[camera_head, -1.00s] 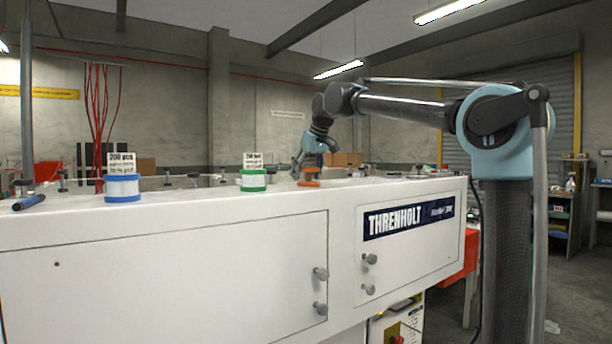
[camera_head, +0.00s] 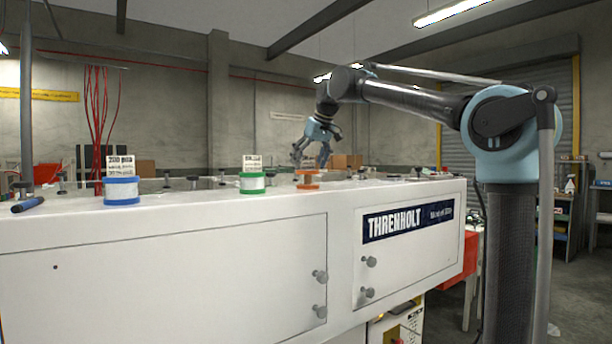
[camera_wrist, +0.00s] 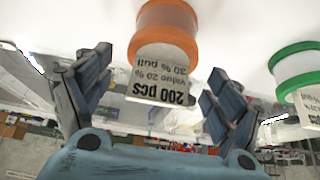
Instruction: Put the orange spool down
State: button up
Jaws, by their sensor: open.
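The orange spool (camera_head: 308,180) stands on the white machine top (camera_head: 200,200), toward its right part. In the wrist view the orange spool (camera_wrist: 165,30) shows at the top centre, with a white label strip reading "200 pcs" hanging from it. My gripper (camera_head: 312,162) is just above the orange spool. In the wrist view its two fingers (camera_wrist: 150,85) are spread wide, with the label between them and the spool beyond the fingertips. The gripper is open and holds nothing.
A green spool (camera_head: 252,183) stands left of the orange one, and a blue spool (camera_head: 122,191) farther left, both with labels standing up. A blue pen-like object (camera_head: 28,204) lies at the far left. Several dark knobs line the back of the top.

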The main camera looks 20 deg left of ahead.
jog(key=v, duration=0.6)
jog(key=shift+r, duration=0.3)
jog(key=shift+s+d, duration=0.15)
jog(key=shift+d, duration=0.05)
jog(key=s+d+f+m+h, duration=0.1)
jog(key=s+d+f+m, duration=0.25)
jog(key=d+f, duration=0.95)
jog(key=s+d+f+m+h, duration=0.2)
jog(key=s+d+f, duration=0.3)
jog(key=d+f, duration=0.8)
jog(key=s+d+f+m, duration=0.1)
jog(key=s+d+f, duration=0.4)
jog(key=f, duration=0.4)
jog(key=s+d+f+m+g+h, duration=0.1)
jog(key=s+d+f+m, duration=0.1)
jog(key=s+d+f, duration=0.3)
jog(key=s+d+f+m, duration=0.1)
jog(key=s+d+f, duration=0.5)
jog(key=f, duration=0.9)
jog(key=s, duration=0.3)
jog(key=shift+s+g+h, duration=0.3)
jog(key=shift+f, duration=0.1)
